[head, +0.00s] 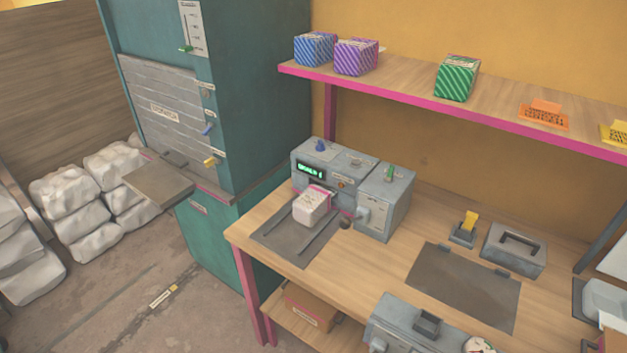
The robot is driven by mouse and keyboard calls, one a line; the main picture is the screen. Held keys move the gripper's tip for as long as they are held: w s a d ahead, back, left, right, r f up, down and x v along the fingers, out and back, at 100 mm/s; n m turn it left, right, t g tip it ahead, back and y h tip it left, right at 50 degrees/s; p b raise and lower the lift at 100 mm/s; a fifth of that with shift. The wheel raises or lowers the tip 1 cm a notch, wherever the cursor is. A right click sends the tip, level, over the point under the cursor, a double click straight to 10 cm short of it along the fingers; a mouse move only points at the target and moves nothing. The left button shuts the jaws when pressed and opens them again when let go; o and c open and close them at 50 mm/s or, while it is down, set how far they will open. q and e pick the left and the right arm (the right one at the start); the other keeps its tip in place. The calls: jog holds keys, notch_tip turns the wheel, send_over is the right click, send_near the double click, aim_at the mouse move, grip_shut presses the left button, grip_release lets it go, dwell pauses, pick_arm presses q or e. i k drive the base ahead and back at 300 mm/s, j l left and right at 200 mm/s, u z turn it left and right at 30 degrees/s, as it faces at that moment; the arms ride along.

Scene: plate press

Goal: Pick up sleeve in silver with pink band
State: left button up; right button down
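A small pale silver-white block with a pink band (312,207), which looks like the sleeve, sits on the dark plate in front of the grey machine with a green display (312,171). Its back end is close to the machine's front opening, and a pink strip shows along its top and side. I cannot read its label. Neither of my grippers is in view, and nothing is seen holding the block.
A pink-edged shelf (400,88) with striped boxes hangs above. A teal cabinet (255,120) stands left.

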aim_at(308, 208)
jog(key=i+j+z, duration=0.1)
jog(key=j+z, duration=1.05)
jog(key=j, duration=0.3)
jog(key=j+z, duration=0.25)
jog(key=j, duration=0.3)
